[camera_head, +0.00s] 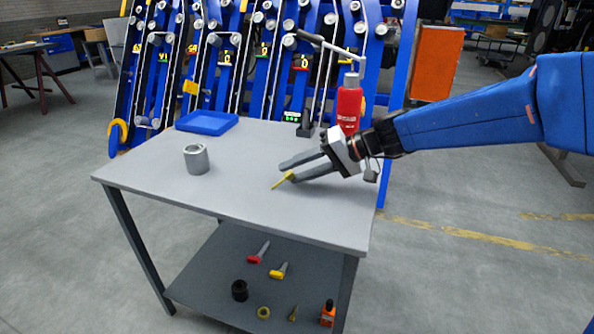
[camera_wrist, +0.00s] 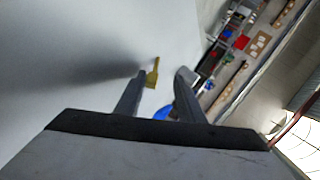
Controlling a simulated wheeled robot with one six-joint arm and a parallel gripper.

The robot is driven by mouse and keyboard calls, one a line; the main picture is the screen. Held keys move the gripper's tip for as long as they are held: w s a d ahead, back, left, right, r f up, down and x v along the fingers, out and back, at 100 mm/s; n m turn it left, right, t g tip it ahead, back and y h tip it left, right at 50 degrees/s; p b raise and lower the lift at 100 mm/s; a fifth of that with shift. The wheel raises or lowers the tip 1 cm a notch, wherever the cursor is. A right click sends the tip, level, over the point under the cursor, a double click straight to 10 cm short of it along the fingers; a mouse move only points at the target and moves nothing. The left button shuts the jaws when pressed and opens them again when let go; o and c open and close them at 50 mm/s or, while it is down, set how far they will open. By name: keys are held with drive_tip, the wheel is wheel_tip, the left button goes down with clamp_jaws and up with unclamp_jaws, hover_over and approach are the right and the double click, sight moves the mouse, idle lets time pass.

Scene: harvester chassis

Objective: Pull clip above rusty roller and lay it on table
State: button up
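The yellow clip (camera_head: 282,181) is at the tip of my gripper's lower finger, over the grey table top (camera_head: 245,196). My gripper (camera_head: 287,171) reaches in from the right, low over the table, with its two fingers apart. In the wrist view the clip (camera_wrist: 154,73) is beside the tip of the left finger, and a gap separates it from the right finger. My gripper (camera_wrist: 165,75) is open there. Whether the clip rests fully on the table or touches the finger is hard to tell. I cannot pick out a rusty roller among the chassis rollers.
A grey cylinder (camera_head: 196,159) and a blue tray (camera_head: 207,122) are on the table's left side. A red bottle (camera_head: 349,106) stands behind my gripper. The blue chassis (camera_head: 262,75) rises behind the table. Small tools lie on the lower shelf (camera_head: 215,283). The table's front middle is clear.

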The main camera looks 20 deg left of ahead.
drive_tip(key=shift+d, duration=0.15)
drive_tip(key=v, duration=1.7)
drive_tip(key=shift+r, duration=0.15)
drive_tip(key=s+d+f+m+t+h, duration=0.1)
drive_tip(key=s+d+f+h, duration=0.3)
drive_tip(key=s+d, duration=0.4)
drive_tip(key=s+d+f+m+t+h, duration=0.2)
drive_tip(key=s+d+f, duration=0.4)
drive_tip(key=d, duration=0.6)
drive_tip(key=s+d+f+m+t+h, duration=0.2)
drive_tip(key=s+d+f+h, duration=0.3)
drive_tip(key=s+d, duration=0.5)
drive_tip(key=shift+d+f+t+h, duration=0.3)
drive_tip(key=shift+d+t+h, duration=0.2)
drive_tip(key=shift+d+h, duration=0.1)
drive_tip(key=shift+c, duration=0.5)
